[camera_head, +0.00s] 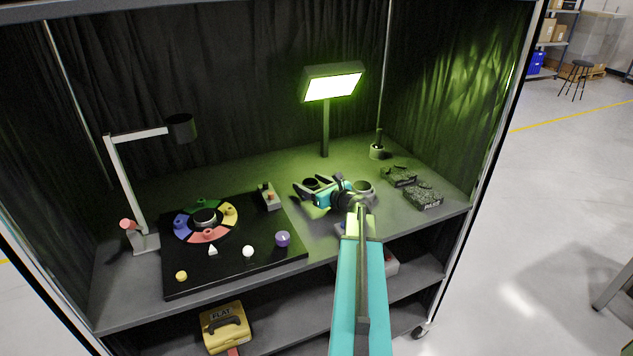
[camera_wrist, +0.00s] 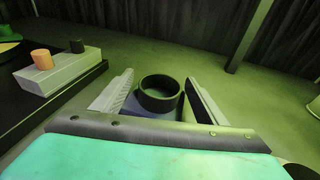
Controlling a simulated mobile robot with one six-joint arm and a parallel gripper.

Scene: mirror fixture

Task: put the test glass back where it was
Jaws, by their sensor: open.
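A short round piece with a black rim (camera_wrist: 160,97) and dark hollow top stands between my jaws in the wrist view; I take it for the test glass, but cannot be sure. In the head view its dark top (camera_head: 311,183) shows at my gripper (camera_head: 304,192). In the wrist view my gripper (camera_wrist: 160,82) is open, one finger on each side of it. A narrow gap shows at the left finger; contact at the right is unclear. Its lower part is partly hidden by my gripper.
A black board (camera_head: 180,275) with a coloured wheel (camera_head: 204,235) and small pieces lies left. A switch box (camera_head: 269,197) stands at its edge. A lit lamp (camera_head: 333,88) rises behind my gripper. A pale ring-shaped piece (camera_head: 365,186) and dark patterned boxes (camera_head: 423,196) are to the right.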

